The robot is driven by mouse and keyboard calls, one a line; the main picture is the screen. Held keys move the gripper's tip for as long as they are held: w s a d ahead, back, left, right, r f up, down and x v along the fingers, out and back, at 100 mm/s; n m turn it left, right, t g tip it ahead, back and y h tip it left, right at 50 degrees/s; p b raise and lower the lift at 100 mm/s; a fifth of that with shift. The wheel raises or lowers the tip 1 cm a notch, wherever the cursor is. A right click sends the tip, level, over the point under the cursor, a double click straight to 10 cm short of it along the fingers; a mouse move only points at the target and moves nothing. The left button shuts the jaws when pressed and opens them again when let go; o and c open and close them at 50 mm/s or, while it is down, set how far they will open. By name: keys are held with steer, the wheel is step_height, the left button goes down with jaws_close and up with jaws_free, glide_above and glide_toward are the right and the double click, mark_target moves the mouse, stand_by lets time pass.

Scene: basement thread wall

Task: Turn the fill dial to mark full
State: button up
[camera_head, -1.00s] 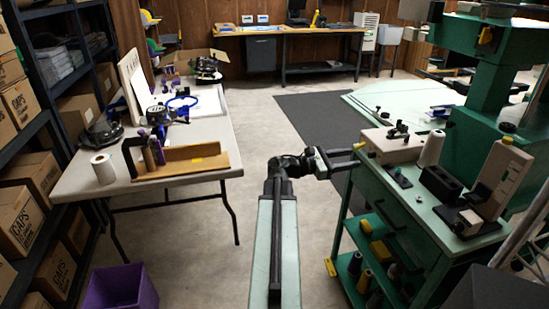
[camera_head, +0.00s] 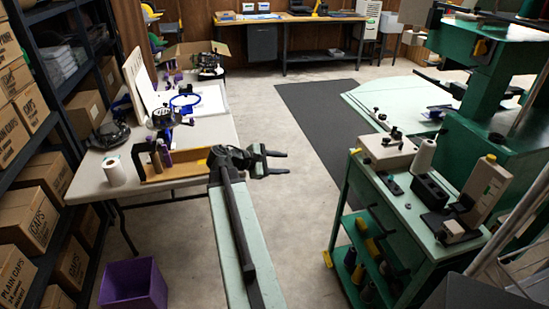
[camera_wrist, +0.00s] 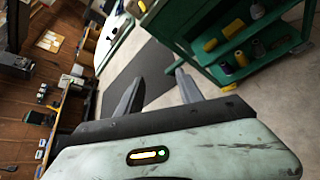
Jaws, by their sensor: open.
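My gripper (camera_head: 285,163) is open and empty over the floor between the folding table and the green cart (camera_head: 408,228). It also shows in the wrist view (camera_wrist: 158,80), its two fingers apart with floor and dark mat beyond. On the cart top stand a beige box with black knobs (camera_head: 388,151) and an upright beige device on a dark base (camera_head: 485,188). I cannot tell which of these carries the fill dial, and no full mark is readable. My gripper is apart from both, to their left.
A white thread cone (camera_head: 424,157) and a black holder (camera_head: 430,189) stand between the two devices. The folding table (camera_head: 90,180) is at left, a purple bin (camera_head: 133,286) below it. Floor between table and cart is free. Spools sit on the cart's lower shelves.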

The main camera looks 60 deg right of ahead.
steer(key=shift+w+a+t, duration=0.3)
steer(key=shift+w+a, duration=0.4)
steer(key=shift+w, duration=0.2)
steer(key=n+g+h+b, duration=0.1)
steer(key=n+g+b, duration=0.1)
steer(key=g+b, duration=0.7)
glide_toward(364, 162)
steer(key=s+r+t+b, duration=0.2)
steer(key=x, duration=0.7)
steer(key=shift+w+d+f, duration=0.15)
steer(key=shift+d+f, duration=0.1)
steer(key=shift+d, duration=0.05)
